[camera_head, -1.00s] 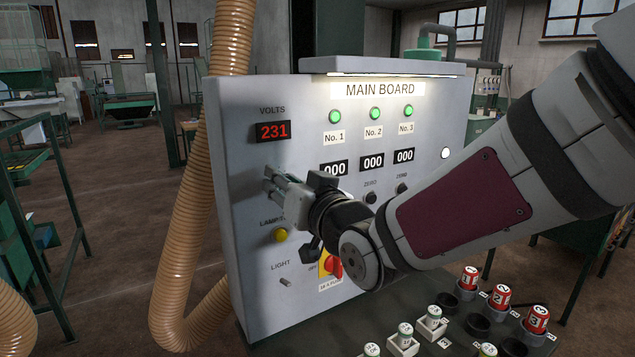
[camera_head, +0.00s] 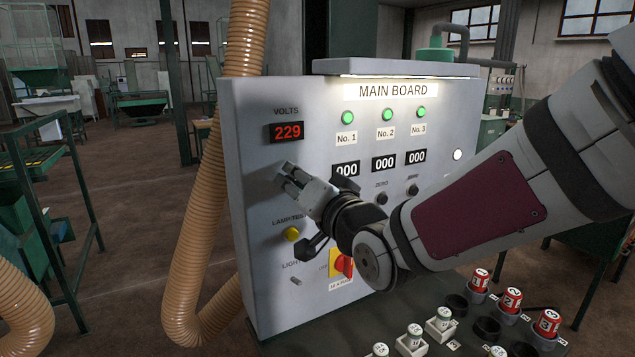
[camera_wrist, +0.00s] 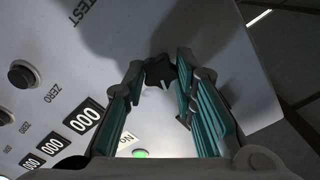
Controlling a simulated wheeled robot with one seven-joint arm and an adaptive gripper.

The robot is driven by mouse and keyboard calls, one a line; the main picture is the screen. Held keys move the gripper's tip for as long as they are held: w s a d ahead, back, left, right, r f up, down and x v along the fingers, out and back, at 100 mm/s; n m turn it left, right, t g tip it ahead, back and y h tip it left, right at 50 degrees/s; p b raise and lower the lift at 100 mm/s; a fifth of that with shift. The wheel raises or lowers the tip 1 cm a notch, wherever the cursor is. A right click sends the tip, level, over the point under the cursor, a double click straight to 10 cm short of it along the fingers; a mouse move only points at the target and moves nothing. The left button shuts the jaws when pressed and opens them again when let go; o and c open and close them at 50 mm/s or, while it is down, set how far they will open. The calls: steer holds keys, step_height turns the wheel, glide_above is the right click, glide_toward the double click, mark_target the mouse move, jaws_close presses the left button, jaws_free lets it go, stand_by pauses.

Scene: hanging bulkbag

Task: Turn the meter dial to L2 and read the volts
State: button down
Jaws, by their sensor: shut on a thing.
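The volts display (camera_head: 286,131) on the grey main board (camera_head: 256,215) reads 229 in red digits. Below it, my gripper (camera_head: 288,176) reaches the board's face and hides the meter dial in the head view. In the wrist view the dial (camera_wrist: 160,72) is a small black knob with a pale pointer mark, between the tips of my gripper's teal-padded fingers (camera_wrist: 158,82). My gripper is shut on it. The position marks around the dial are hidden or too dark to read, so its setting cannot be told.
The lamp-test button (camera_head: 291,234), light switch (camera_head: 296,282) and red-yellow main switch (camera_head: 343,263) sit below my gripper. Counters reading 000 (camera_head: 384,163) and green lamps (camera_head: 387,115) are to the right. A ribbed hose (camera_head: 205,225) hangs at the board's left edge.

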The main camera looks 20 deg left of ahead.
steer(key=c, duration=1.3)
jaws_free()
steer(key=v, duration=1.2)
